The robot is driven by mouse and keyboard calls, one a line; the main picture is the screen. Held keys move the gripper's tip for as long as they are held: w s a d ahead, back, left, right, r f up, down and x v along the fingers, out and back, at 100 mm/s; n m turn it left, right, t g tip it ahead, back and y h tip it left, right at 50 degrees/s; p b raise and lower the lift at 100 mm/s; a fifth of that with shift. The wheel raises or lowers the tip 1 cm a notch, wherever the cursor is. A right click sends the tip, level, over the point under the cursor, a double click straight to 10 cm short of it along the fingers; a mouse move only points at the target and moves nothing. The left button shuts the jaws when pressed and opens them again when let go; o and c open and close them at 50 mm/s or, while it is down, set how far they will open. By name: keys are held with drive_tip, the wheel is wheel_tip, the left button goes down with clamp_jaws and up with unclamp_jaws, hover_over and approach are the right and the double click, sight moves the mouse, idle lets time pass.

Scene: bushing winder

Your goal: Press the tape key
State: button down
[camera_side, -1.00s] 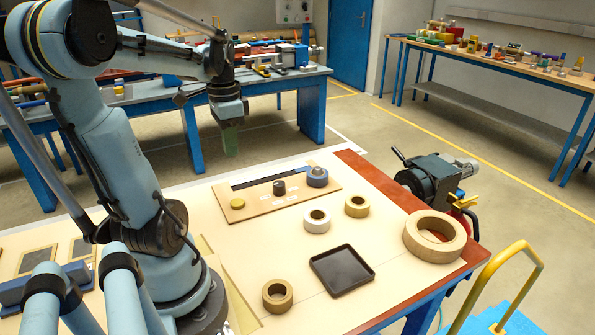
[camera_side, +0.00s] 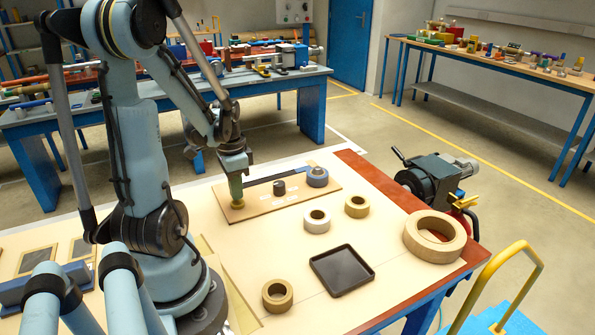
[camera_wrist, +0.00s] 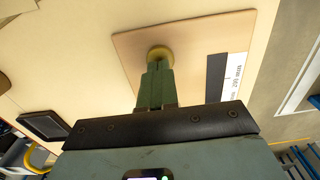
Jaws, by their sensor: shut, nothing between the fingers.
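The tape key looks to be the round yellow button (camera_side: 238,204) at the left end of a tan board (camera_side: 262,209) on the table. My gripper (camera_side: 236,192) is shut and empty. It points down, with its fingertips right at the yellow button. In the wrist view the shut fingers (camera_wrist: 156,88) reach to the yellow button (camera_wrist: 160,55) and cover part of it. I cannot tell whether they touch it or whether it is pressed down.
The board also carries a dark strip, a black knob (camera_side: 279,187) and a blue-grey roll (camera_side: 317,177). Several tape rings stand nearby, one white (camera_side: 317,221). A black tray (camera_side: 342,270) lies in front. A large tan ring (camera_side: 435,236) sits at the right edge.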

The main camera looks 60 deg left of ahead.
sight(238, 201)
drive_tip(key=shift+f, duration=0.6)
drive_tip(key=shift+f, duration=0.1)
drive_tip(key=shift+f, duration=0.8)
drive_tip(key=shift+r, duration=0.1)
wheel_tip(238, 201, up, 14)
drive_tip(key=shift+r, duration=0.15)
idle(0.4)
idle(0.4)
